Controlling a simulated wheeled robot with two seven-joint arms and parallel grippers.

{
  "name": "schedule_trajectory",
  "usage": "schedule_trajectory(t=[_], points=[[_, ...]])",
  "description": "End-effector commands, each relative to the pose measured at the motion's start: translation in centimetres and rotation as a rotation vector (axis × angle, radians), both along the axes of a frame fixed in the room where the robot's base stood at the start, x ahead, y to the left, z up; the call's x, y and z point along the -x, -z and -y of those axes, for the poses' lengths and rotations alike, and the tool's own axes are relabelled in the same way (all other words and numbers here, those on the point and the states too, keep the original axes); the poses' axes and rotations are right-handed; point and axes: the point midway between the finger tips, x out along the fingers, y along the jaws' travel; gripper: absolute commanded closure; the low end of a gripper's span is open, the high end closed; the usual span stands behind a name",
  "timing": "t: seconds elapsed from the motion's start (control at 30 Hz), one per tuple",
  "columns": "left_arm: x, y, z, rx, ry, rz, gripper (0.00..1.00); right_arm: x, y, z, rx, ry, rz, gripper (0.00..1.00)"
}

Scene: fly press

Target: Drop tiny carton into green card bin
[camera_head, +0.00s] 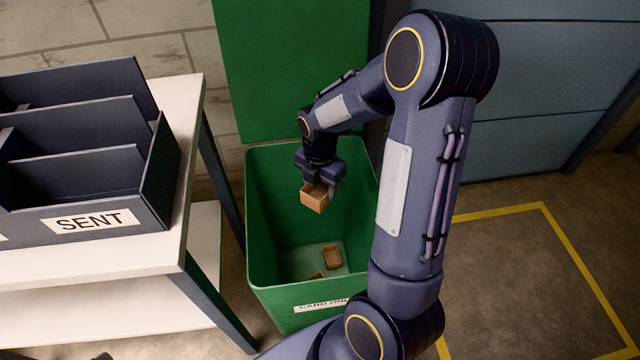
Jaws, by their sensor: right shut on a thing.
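The tiny carton (314,200) is a small open brown box. My right gripper (318,184) is shut on it and holds it over the mouth of the green card bin (262,205). The bin stands on the floor with its top open and a white label, partly hidden by my right arm, reading "CARD ON...". The carton appears inside the bin's outline, well above its floor; its exact height against the rim is hard to tell. My left gripper is not in view.
Brown cartons (333,257) lie on the bin's floor. A white table (190,130) at left carries a dark divided rack (150,205) labelled "SENT". A green panel (290,70) stands behind the bin. Yellow lines (575,250) mark clear floor at right.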

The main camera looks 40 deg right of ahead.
Motion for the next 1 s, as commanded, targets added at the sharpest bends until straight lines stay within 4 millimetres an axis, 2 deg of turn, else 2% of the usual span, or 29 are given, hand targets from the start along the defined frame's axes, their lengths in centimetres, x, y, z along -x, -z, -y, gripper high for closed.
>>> schedule_trajectory(t=[0.17,0.2,0.4,0.7,1.0], points=[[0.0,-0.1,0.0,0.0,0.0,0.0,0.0,0.0,-0.1,0.0,0.0,0.0,0.0,0.68],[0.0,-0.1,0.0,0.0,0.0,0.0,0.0,0.0,-0.1,0.0,0.0,0.0,0.0,0.44],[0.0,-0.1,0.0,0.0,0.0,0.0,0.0,0.0,-0.1,0.0,0.0,0.0,0.001,0.21],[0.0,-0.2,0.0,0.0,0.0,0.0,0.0,0.0,-0.5,0.0,0.0,0.0,0.002,0.21],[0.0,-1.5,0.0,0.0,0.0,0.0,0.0,-0.1,-5.4,0.0,0.0,0.0,0.005,0.21]])
